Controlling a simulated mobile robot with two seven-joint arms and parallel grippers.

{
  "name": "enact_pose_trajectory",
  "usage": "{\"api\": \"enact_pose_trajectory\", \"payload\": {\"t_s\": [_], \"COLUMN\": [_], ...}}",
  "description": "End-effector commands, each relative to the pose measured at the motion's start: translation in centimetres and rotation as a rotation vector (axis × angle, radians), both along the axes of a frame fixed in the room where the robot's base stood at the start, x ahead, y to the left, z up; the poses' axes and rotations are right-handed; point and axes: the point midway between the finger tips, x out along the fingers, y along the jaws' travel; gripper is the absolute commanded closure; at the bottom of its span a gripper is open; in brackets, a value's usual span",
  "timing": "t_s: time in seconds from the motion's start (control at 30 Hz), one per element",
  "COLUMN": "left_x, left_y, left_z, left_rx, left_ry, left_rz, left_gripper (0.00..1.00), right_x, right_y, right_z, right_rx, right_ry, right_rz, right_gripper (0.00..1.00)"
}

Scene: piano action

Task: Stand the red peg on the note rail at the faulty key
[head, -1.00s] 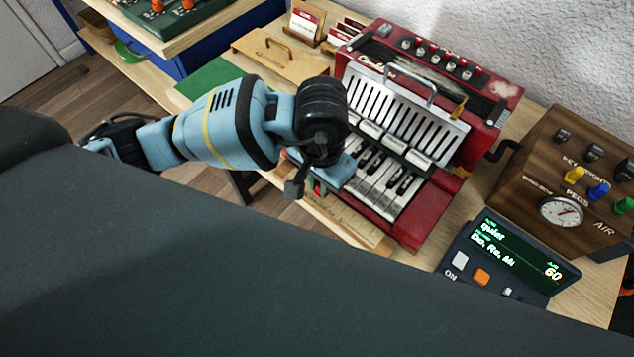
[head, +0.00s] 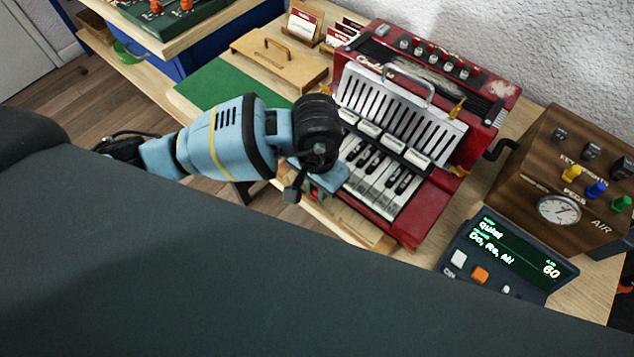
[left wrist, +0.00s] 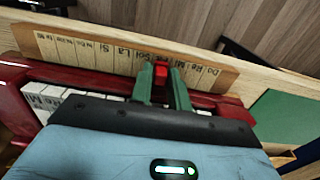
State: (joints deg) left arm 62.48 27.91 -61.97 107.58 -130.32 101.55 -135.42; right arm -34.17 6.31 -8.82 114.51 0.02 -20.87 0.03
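The red peg (left wrist: 161,72) shows between the green fingertips of my left gripper (left wrist: 162,80) in the left wrist view. The fingers look closed on its sides. The note rail (left wrist: 100,62) is a pale wooden strip with note names along the front of the red accordion (left wrist: 14,105). The peg appears over or at the rail, between the lettered parts; I cannot tell whether it touches. In the head view the left gripper (head: 318,188) is at the near left end of the accordion (head: 432,210), mostly hidden by its wrist. My right gripper is not in view.
A wooden box (head: 520,185) with yellow, blue and green pegs and a gauge stands at the right. A display unit (head: 510,262) reads "quiet" and "Do, Re, Mi".

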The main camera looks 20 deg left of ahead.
Motion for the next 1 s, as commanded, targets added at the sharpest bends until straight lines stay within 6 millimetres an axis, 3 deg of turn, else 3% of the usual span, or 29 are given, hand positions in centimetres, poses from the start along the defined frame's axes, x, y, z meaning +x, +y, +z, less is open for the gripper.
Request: {"api": "enact_pose_trajectory", "payload": {"t_s": [0.13,0.53,1.0], "left_x": [0.0,0.2,0.1], "left_y": [0.0,0.0,0.0], "left_z": [0.1,1.1,9.7], "left_rx": [0.000,-0.002,0.000], "left_ry": [-0.001,-0.006,-0.005], "left_rz": [0.000,0.001,0.000], "left_gripper": [0.65,0.65,0.65], "right_x": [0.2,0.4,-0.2], "right_y": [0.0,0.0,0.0], "right_z": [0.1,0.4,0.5], "right_rx": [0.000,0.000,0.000], "right_ry": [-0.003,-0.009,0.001], "right_rz": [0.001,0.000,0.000], "right_gripper": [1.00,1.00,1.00]}}
